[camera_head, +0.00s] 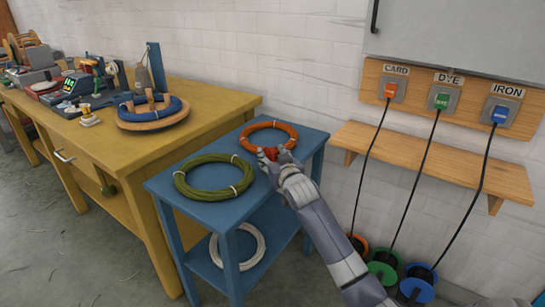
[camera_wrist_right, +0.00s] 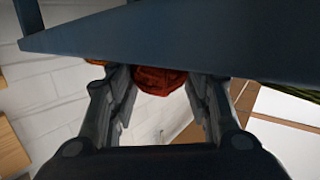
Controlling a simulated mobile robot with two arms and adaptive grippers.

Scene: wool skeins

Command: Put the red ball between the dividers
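An orange-red coil of strands (camera_head: 270,125) lies on the blue table's top at its back corner. My right gripper (camera_head: 270,154) is at the coil's near side, fingers apart. In the right wrist view a red, strand-textured piece (camera_wrist_right: 158,80) shows between the fingertips of this gripper (camera_wrist_right: 160,90), partly hidden by the blue edge. I cannot tell whether the fingers touch it. No dividers are plainly recognisable. My left gripper is not in view.
An olive coil (camera_head: 213,192) lies on the blue table (camera_head: 240,210). A white coil (camera_head: 259,245) is on its lower shelf. A yellow workbench (camera_head: 130,150) holds a blue coil (camera_head: 170,112). A wooden wall shelf (camera_head: 430,163) and hanging cables are at the right.

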